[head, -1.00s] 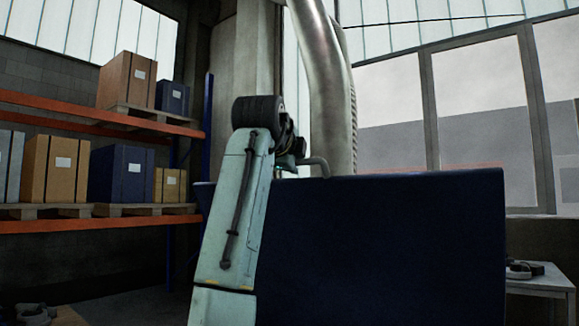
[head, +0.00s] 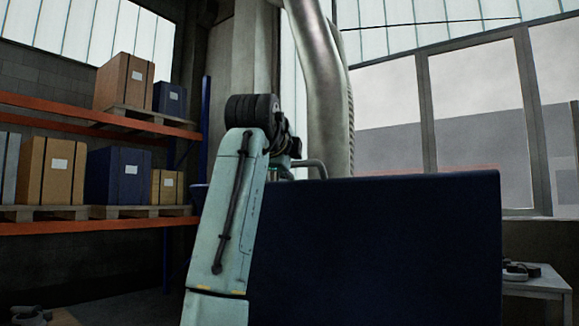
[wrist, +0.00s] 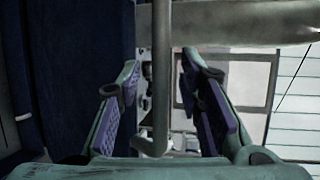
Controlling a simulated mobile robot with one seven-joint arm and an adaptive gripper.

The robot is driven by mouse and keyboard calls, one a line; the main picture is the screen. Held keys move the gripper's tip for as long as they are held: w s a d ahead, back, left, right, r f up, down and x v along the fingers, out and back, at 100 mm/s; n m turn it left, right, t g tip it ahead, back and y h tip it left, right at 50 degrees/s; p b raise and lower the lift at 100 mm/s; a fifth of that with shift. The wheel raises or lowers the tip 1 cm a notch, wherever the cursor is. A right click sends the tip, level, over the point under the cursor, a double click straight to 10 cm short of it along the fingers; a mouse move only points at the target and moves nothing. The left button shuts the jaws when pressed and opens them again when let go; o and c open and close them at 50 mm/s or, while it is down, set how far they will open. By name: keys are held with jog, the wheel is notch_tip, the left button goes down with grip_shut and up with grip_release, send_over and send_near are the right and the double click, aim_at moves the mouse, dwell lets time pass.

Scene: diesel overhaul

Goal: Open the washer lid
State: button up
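The washer shows as a large dark blue panel (head: 380,255) that fills the lower middle of the head view. I cannot tell whether this panel is the lid or the body. A grey bent bar handle (head: 314,164) shows just above its top left edge. My gripper (wrist: 159,72) is open, with its two purple-padded fingers apart. In the wrist view the handle bar (wrist: 161,110) runs between the fingers, with a visible gap on both sides. A dark blue surface (wrist: 85,75) lies left of the fingers. My arm hides the panel's left part in the head view.
An orange-beamed shelf (head: 100,226) with boxes stands at the left. A thick metal pipe (head: 325,90) rises behind the washer. A small pale table (head: 540,284) with an object on it stands at the right. Windows fill the back right.

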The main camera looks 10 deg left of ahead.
jog(key=s+r, duration=0.2)
jog(key=s, duration=0.8)
jog(key=shift+s, duration=0.4)
